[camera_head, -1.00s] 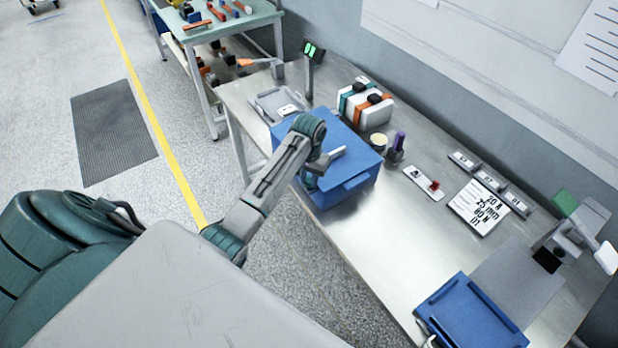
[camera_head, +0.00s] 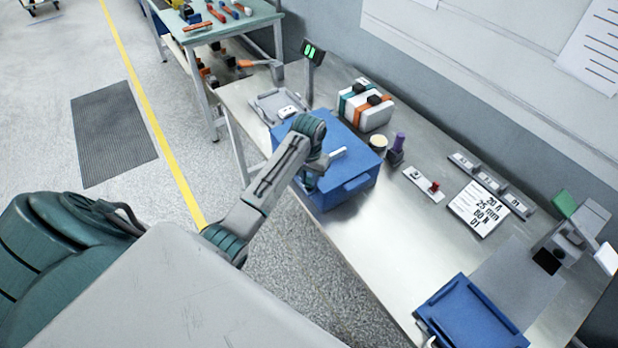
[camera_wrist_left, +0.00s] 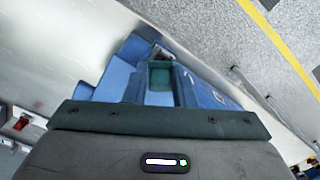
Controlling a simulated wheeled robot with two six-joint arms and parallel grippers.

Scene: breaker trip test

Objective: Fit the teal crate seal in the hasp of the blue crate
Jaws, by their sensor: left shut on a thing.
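The blue crate (camera_head: 362,164) stands on the metal bench, with a pale bar on its lid. My left gripper (camera_head: 315,178) is at the crate's near left side, and the wrist hides that part of the crate. In the left wrist view, a small teal piece (camera_wrist_left: 160,74), which looks like the crate seal, sits straight ahead of the gripper body against the blue crate (camera_wrist_left: 205,92). My left gripper is shut on it. The fingertips and the hasp cannot be made out, so I cannot tell whether the seal is in the hasp. My right gripper is not in view.
A white case (camera_head: 366,106) with teal and orange straps, a cup (camera_head: 378,142) and a purple-topped object (camera_head: 398,143) stand behind the crate. A grey tray (camera_head: 276,104) lies at its far left. A blue tray (camera_head: 470,318) lies at the near right.

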